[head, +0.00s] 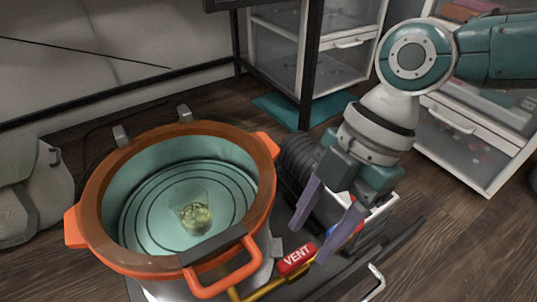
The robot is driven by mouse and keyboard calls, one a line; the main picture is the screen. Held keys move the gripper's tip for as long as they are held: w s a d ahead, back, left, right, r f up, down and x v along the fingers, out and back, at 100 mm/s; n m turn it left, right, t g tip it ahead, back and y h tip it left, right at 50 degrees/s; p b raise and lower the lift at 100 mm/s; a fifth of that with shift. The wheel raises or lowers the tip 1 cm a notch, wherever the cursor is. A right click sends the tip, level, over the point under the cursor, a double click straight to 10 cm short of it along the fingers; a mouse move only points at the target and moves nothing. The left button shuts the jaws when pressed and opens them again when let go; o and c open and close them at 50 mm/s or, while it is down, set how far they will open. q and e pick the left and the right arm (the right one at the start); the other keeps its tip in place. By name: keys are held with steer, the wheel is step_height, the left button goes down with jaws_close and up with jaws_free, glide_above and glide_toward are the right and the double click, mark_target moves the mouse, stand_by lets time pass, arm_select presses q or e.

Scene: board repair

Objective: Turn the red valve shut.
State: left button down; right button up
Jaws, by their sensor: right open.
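A red piece labelled VENT (296,260) sits on a yellow pipe (262,291) beside the pot at the lower middle. It looks like the red valve's handle or tag; I cannot tell which. My right gripper (309,247) comes down from the upper right. Its two purple fingers are spread apart and empty, with their tips just above and to the right of the red piece. I cannot tell whether a fingertip touches it. A small red and blue part (345,235) shows partly behind the fingers. My left gripper is out of view.
A large orange-rimmed pot (92,205) with side handles stands open at left, with a small greenish item (196,216) inside. A black ribbed hose or motor part (297,160) is behind the gripper. Drawer cabinets (465,140) stand at right. A grey bag (35,190) lies far left.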

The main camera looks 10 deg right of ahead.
mark_target(294, 258)
steer(key=x, duration=0.1)
steer(key=b+x, duration=0.1)
steer(key=x, duration=0.1)
steer(key=b+x, duration=0.1)
steer(key=shift+w+f, duration=0.25)
steer(key=shift+s+a+f+b, duration=0.1)
steer(key=shift+a+f+b, duration=0.1)
steer(key=shift+f+b, duration=0.1)
steer(key=shift+r, duration=0.1)
steer(key=shift+c, duration=0.2)
jaws_close()
